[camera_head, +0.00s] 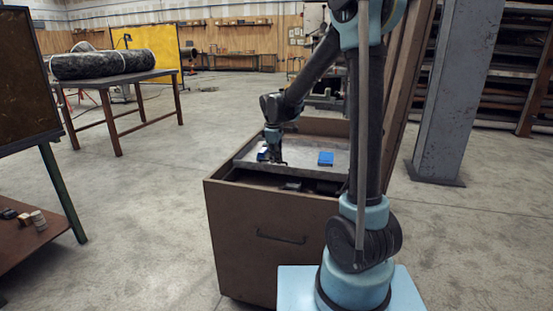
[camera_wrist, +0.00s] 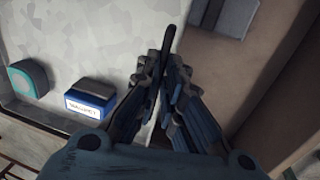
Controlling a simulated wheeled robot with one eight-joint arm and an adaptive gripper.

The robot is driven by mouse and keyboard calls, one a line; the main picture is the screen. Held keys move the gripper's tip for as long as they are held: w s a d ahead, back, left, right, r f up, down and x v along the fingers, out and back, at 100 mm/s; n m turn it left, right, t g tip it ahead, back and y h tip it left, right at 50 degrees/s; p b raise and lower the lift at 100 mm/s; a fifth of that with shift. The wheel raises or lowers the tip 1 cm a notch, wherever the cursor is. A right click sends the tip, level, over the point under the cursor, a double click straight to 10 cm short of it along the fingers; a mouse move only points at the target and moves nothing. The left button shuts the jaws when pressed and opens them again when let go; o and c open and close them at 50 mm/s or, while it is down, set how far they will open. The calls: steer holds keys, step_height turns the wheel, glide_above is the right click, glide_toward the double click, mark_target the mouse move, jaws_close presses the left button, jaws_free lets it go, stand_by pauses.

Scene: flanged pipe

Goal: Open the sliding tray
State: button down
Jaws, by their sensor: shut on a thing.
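The sliding tray (camera_head: 298,165) is a grey metal sheet in the open top of a brown cabinet (camera_head: 262,225). It also fills the left of the wrist view (camera_wrist: 75,40). My gripper (camera_head: 272,157) is down at the tray's left part. In the wrist view my gripper's fingers (camera_wrist: 168,70) come together at the tray's edge, beside the brown cabinet wall (camera_wrist: 215,65). A thin dark piece (camera_wrist: 168,32) shows at the fingertips. The exact contact is hidden by the fingers.
A blue box (camera_head: 326,158) lies on the tray. A grey pillar (camera_head: 455,90) stands right. Open floor lies left of the cabinet.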

steer(key=c, duration=1.7)
jaws_free()
steer(key=r, duration=0.4)
steer(key=s+r, duration=0.1)
steer(key=r, duration=0.2)
steer(key=s+r, duration=0.1)
steer(key=r, duration=0.3)
steer(key=shift+s+a+r, duration=0.1)
steer(key=shift+a+r, duration=0.15)
steer(key=shift+r, duration=0.1)
